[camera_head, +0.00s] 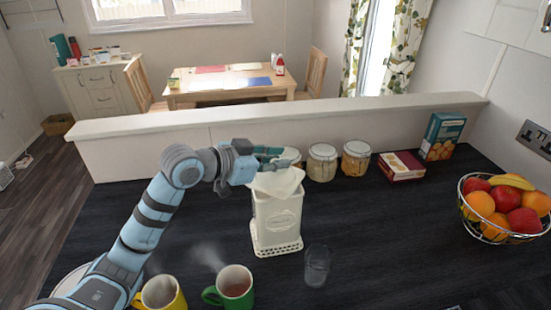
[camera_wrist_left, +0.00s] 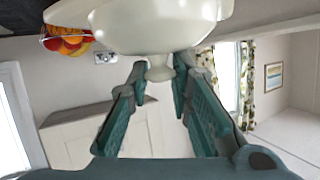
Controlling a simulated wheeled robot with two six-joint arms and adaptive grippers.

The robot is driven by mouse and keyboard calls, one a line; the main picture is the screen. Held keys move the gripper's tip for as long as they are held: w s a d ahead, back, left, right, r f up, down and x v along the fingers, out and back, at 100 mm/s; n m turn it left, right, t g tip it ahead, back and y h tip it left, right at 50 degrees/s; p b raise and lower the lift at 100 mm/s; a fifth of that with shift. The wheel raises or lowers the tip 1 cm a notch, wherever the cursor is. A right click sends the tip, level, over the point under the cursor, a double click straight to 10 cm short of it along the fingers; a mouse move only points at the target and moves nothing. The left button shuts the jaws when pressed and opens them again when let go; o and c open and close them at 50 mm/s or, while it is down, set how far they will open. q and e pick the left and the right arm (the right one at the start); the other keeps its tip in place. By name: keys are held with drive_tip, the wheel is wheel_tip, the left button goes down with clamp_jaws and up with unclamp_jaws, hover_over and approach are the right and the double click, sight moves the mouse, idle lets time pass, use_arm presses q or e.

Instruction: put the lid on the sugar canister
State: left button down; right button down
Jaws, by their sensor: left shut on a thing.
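The cream sugar canister (camera_head: 277,222) stands upright on the dark worktop, with an oval label on its front. The cream lid (camera_head: 277,183) is at the canister's top and looks tilted. I cannot tell whether it touches the rim. My left gripper (camera_head: 272,157) is above the lid, reaching in from the left. In the left wrist view the lid (camera_wrist_left: 150,25) fills the top middle, and its knob (camera_wrist_left: 160,68) is between the fingers of my left gripper (camera_wrist_left: 160,85), shut on it. The canister's mouth is hidden by the lid. My right gripper is not in view.
Several glass jars (camera_head: 322,162) and a box (camera_head: 401,166) stand behind. A clear glass (camera_head: 316,266) is close at the front right. A green mug (camera_head: 235,288) and a yellow mug (camera_head: 160,293) steam in front. A fruit basket (camera_head: 502,210) is far right.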

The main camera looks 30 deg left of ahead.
use_arm(q)
drive_tip(key=shift+f, duration=0.4)
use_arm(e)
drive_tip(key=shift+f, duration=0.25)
use_arm(q)
drive_tip(key=c, duration=1.7)
unclamp_jaws()
